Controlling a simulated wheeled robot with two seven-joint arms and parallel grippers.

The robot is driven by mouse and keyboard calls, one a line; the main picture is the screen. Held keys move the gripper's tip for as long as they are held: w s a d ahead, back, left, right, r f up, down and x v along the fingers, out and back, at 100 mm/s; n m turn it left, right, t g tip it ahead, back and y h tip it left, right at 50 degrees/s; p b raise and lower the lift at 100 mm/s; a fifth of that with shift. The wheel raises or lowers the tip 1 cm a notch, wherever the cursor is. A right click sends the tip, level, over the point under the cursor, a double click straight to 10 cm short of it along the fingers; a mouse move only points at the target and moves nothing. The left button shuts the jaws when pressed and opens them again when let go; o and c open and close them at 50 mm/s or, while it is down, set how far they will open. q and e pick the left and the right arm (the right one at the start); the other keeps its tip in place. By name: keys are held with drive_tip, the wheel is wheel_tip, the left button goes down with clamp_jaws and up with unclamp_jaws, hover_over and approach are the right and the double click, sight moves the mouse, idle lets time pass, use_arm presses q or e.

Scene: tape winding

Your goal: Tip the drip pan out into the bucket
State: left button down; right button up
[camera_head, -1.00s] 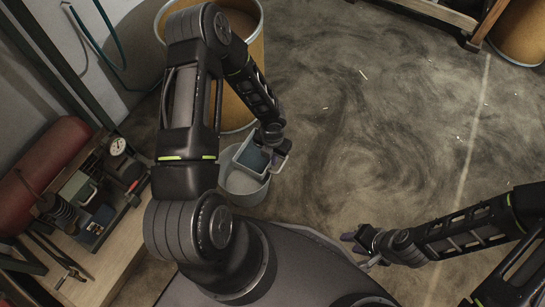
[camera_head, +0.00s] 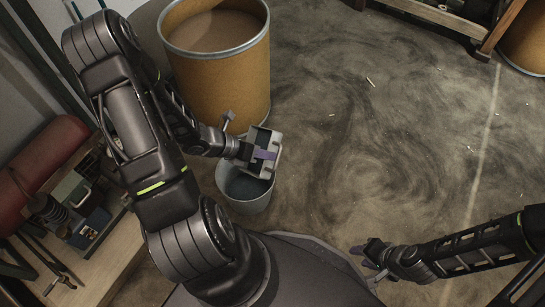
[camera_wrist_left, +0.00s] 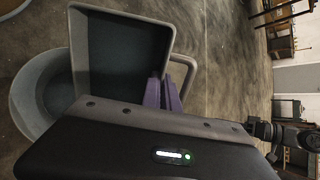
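The drip pan (camera_head: 266,139) is a small grey open-topped pan with a dark inside. It is tilted strongly, above the bucket's rim. My left gripper (camera_head: 265,155) is shut on the pan's handle side, its purple fingers showing. In the left wrist view the pan (camera_wrist_left: 123,14) shows its open dark inside, and the fingers (camera_wrist_left: 164,93) close at its handle (camera_wrist_left: 190,72). I cannot tell whether any liquid is in it. The grey bucket (camera_head: 247,205) stands on the floor below, partly hidden by the pan. My right gripper (camera_head: 368,263) is open and empty, low at the right.
A large tan drum (camera_head: 222,85) stands just behind the bucket. At left, a wooden bench (camera_head: 95,265) holds a red cylindrical tank (camera_head: 40,160) and small gear. The stained floor (camera_head: 380,130) to the right is mostly clear, with a few scraps.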

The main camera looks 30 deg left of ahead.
use_arm(q)
drive_tip(key=t+h+b, duration=0.1)
drive_tip(key=s+a+t+b, duration=0.1)
drive_tip(key=shift+s+a+r+h+b, duration=0.2)
drive_tip(key=shift+r+h+b, duration=0.1)
drive_tip(key=shift+r+h, duration=0.1)
drive_tip(key=shift+s+a+r+t+h+b, duration=0.25)
drive_tip(key=shift+r+t+h+b, duration=0.1)
drive_tip(key=shift+t+h+b, duration=0.1)
drive_tip(key=shift+s+a+r, duration=0.1)
drive_tip(key=shift+r, duration=0.25)
idle(1.8)
